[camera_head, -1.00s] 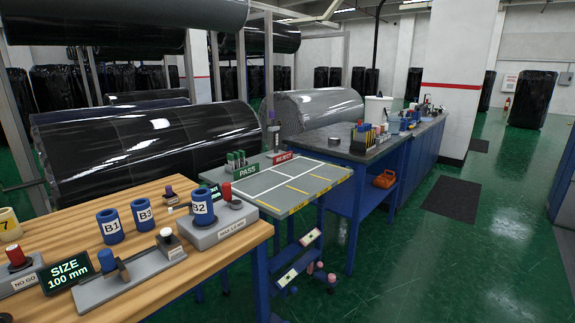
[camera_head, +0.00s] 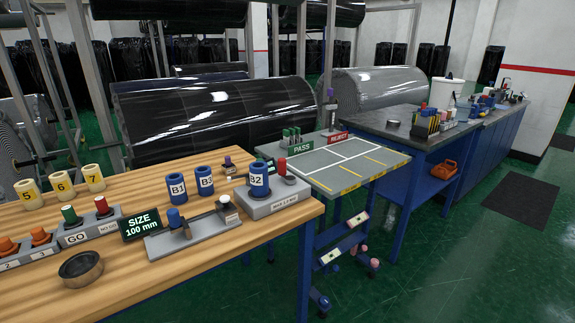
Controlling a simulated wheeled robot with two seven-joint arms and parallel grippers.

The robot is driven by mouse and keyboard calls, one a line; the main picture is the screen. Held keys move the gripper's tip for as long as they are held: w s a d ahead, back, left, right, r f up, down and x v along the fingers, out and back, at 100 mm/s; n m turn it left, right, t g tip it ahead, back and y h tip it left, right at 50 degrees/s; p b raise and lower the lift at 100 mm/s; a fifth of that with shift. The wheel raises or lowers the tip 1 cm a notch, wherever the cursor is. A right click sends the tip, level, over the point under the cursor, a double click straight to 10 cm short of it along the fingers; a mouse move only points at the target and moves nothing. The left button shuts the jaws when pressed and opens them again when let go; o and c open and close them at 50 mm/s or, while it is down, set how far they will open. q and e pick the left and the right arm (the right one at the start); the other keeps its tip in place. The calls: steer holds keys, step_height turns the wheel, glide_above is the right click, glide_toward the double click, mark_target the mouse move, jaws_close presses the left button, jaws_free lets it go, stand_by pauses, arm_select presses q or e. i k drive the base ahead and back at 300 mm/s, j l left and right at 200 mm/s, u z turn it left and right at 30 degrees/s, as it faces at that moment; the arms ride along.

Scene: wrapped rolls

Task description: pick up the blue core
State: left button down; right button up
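Three blue cores with white labels show in the head view. The blue core B1 (camera_head: 177,190) and the blue core B3 (camera_head: 205,181) stand upright on the wooden table (camera_head: 215,252), close beside each other. The blue core B2 (camera_head: 259,180) stands upright on a grey block (camera_head: 275,202) at the table's right end. Neither of my grippers is in view.
A SIZE 100 mm display (camera_head: 141,223) and a grey gauge fixture (camera_head: 195,233) stand in front of B1 and B3. Cream cores (camera_head: 62,186), a GO block (camera_head: 76,235) and a dark ring (camera_head: 81,269) lie to the left. A PASS/REJECT table (camera_head: 345,165) stands right.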

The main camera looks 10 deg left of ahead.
mark_target(258, 170)
steer(key=i+l+u, duration=0.3)
steer(key=i, duration=0.3)
steer(key=i+l+u, duration=0.3)
steer(key=i+l, duration=0.2)
steer(key=l, duration=0.1)
